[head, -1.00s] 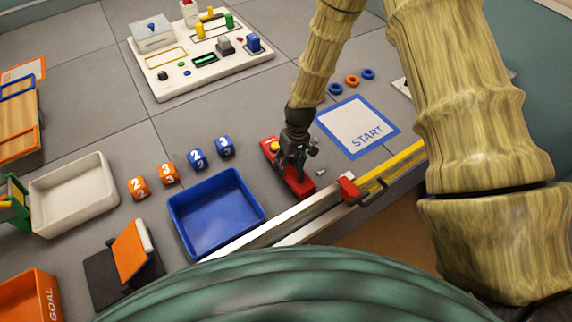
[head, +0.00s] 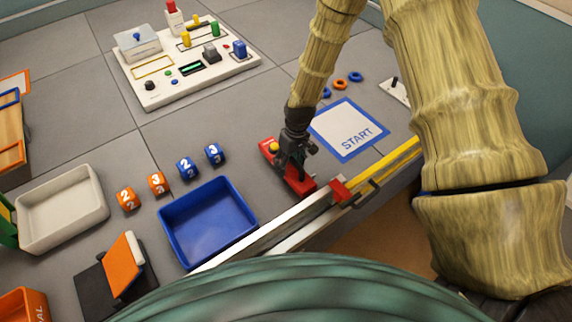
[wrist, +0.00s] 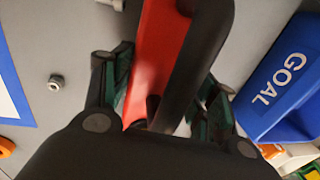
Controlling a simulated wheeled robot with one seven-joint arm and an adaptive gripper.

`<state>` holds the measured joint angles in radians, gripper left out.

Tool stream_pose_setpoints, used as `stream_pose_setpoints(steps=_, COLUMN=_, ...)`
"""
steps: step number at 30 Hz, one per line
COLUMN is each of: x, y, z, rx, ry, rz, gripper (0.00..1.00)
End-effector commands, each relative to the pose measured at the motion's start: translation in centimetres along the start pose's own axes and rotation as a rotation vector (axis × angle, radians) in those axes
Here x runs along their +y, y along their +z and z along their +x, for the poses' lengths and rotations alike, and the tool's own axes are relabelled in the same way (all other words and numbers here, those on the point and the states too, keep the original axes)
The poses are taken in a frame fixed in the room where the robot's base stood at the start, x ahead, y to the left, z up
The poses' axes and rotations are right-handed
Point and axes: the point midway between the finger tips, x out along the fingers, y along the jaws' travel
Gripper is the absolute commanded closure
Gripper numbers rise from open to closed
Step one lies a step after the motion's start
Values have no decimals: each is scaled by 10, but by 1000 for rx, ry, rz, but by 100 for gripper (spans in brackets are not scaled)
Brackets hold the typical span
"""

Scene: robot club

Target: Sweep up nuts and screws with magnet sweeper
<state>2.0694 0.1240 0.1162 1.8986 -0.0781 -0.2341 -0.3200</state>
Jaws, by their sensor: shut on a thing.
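The magnet sweeper is a long red bar (head: 301,186) with a yellow knob (head: 273,146), lying at floor level between the blue tray (head: 209,221) and the START mat. My gripper (head: 291,160) is shut on its black handle, which also shows in the wrist view (wrist: 205,60) between my fingers (wrist: 165,105). In the wrist view, a small silver nut or screw (wrist: 56,81) lies on the grey floor left of the red bar, apart from it. The sweeper's underside is hidden, so I cannot tell what clings to it.
The START mat (head: 347,131) lies right of the sweeper. A metal and yellow rail (head: 388,168) with a red block (head: 341,191) runs close in front. Numbered cubes (head: 187,168) stand behind the blue tray. A white tray (head: 62,218) is at left, a control board (head: 185,65) at the back.

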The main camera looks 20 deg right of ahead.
Motion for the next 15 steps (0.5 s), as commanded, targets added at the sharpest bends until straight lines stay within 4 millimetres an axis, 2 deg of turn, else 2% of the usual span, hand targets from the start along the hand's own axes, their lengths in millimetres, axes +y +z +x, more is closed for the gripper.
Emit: stream_pose_setpoints(steps=15, x=19, y=0, z=-3, rx=0, ry=0, rz=1, gripper=69)
